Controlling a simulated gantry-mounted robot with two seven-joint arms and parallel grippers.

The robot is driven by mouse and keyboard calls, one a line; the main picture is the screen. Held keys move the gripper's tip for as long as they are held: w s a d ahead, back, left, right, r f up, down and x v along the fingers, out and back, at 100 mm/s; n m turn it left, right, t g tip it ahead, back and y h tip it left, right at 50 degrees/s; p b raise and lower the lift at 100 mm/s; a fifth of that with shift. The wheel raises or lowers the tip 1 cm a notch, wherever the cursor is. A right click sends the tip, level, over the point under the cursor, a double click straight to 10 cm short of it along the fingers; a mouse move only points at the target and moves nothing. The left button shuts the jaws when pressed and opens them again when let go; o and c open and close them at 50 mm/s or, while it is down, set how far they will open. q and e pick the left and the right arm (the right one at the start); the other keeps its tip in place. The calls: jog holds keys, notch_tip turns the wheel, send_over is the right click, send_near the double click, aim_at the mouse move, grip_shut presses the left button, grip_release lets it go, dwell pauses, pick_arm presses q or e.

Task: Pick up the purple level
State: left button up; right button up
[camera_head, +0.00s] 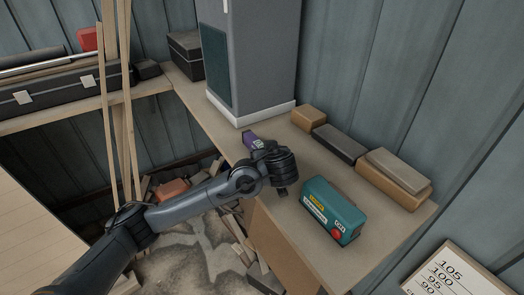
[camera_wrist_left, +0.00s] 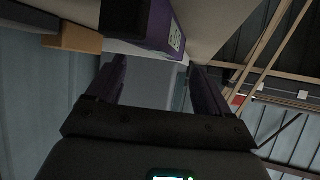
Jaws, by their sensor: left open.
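The purple level (camera_head: 250,139) lies on the wooden bench, near its left edge and in front of the grey cabinet; my left gripper partly hides it. In the left wrist view the level (camera_wrist_left: 165,28), with a pale label on its side, is at the top, beyond the fingertips. My left gripper (camera_head: 281,188) is just in front of the level over the bench. In the left wrist view its two fingers (camera_wrist_left: 160,66) are spread apart with nothing held between them. Whether a finger touches the level cannot be told. My right gripper is in neither view.
A teal toolbox (camera_head: 332,209) stands right of my gripper. Wooden and dark blocks (camera_head: 339,144) line the bench's back edge. The tall grey cabinet (camera_head: 262,55) stands close behind the level. Tall wooden strips (camera_head: 127,100) rise left of my arm. Scraps lie on the floor below.

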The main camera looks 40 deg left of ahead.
pick_arm(q)
jog(key=shift+w+a+f+p, duration=0.1)
jog(key=shift+w+a+p, duration=0.2)
jog(key=shift+a, duration=0.05)
jog(key=p+x, duration=0.1)
jog(key=x, duration=0.2)
jog(key=shift+w+a, duration=0.1)
jog(key=shift+w, duration=0.05)
jog(key=shift+w+a+f+p, duration=0.3)
jog(key=shift+w+a+f, duration=0.05)
jog(key=shift+f, duration=0.1)
grip_shut()
